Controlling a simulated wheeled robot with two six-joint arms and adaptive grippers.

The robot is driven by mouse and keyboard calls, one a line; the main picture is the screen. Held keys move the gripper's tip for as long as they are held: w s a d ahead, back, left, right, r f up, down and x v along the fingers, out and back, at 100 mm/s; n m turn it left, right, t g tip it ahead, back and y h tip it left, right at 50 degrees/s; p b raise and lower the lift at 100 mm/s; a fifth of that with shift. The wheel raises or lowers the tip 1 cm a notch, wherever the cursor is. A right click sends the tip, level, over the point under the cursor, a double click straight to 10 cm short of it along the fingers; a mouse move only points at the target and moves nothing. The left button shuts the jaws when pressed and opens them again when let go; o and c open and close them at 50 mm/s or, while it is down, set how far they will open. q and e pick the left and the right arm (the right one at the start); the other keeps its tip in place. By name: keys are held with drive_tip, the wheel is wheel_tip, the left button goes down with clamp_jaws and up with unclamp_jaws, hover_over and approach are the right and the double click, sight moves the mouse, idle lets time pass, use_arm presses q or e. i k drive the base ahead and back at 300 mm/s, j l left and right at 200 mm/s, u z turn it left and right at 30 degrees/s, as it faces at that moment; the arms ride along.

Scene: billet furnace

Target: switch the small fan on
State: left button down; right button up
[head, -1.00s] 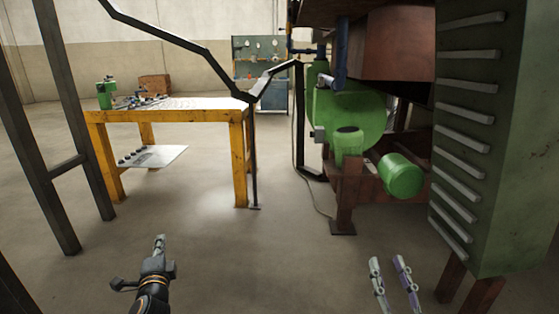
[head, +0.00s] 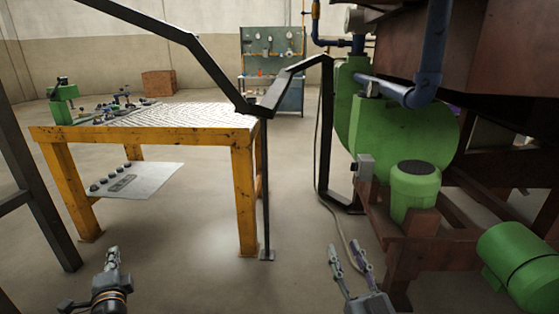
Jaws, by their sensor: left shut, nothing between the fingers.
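A green fan with a rounded housing (head: 425,135) stands on a rust-red frame right of centre in the head view. A green motor with a dark round top (head: 415,192) stands in front of it. A small grey box (head: 364,167) sits at the left side of the fan; its face is too small to read. My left gripper (head: 113,252) is shut and empty at the lower left, well away from the fan. My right gripper (head: 346,250) has its fingers apart with nothing seen between them, in front of the frame and apart from it.
A black handrail (head: 190,45) crosses the middle, with a thin post (head: 265,190) down to the floor. A yellow workbench (head: 145,132) stands at the left. A second green motor (head: 520,265) is at the lower right. A cable hangs near the fan.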

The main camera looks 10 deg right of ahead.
sight(354, 165)
drive_tip(key=i+j+z, duration=0.1)
drive_tip(key=i+z, duration=0.35)
drive_tip(key=i+j+z, duration=0.3)
drive_tip(key=i+z, duration=0.15)
